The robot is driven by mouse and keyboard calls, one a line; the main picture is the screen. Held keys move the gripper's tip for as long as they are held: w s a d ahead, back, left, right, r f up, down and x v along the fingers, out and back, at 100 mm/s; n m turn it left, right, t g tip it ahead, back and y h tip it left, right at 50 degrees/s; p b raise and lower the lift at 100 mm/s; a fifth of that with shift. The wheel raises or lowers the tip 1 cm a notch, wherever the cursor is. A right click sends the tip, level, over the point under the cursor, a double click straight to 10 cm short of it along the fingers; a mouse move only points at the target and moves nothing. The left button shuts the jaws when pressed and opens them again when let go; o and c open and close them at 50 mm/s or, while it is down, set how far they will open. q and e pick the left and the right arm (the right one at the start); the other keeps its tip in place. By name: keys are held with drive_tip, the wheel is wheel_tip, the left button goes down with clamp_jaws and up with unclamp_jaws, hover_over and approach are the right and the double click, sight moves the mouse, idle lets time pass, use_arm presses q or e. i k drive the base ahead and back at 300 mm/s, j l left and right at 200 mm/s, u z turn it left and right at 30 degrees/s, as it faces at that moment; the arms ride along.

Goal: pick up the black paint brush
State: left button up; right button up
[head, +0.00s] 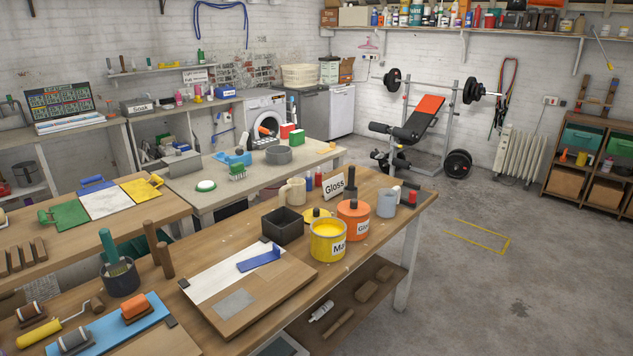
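A dark upright object (350,183) stands between the white "Gloss" sign (333,186) and the grey mug, just behind the orange paint can (353,220). It looks like a black paint brush, but its lower part is hidden and I cannot be sure. A brush with a green handle (108,247) stands in a dark pot (119,278) at the left of the near wooden table (381,263). Neither of my grippers shows in the head view.
A yellow paint can (328,240), black square box (282,226), beige mug (293,191) and grey mug (387,203) crowd the table's far part. A wooden board (247,306) and blue tray (128,334) lie nearer.

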sight(351, 175)
drive_tip(key=i+l+u, duration=0.15)
drive_tip(key=i+l, duration=0.15)
drive_tip(key=i+l+u, duration=0.15)
drive_tip(key=i+l, duration=0.15)
drive_tip(key=l, duration=0.15)
drive_tip(key=i+l+u, duration=0.15)
drive_tip(key=l, duration=0.3)
drive_tip(key=i+l+u, duration=0.15)
drive_tip(key=i+l, duration=0.2)
drive_tip(key=l, duration=0.1)
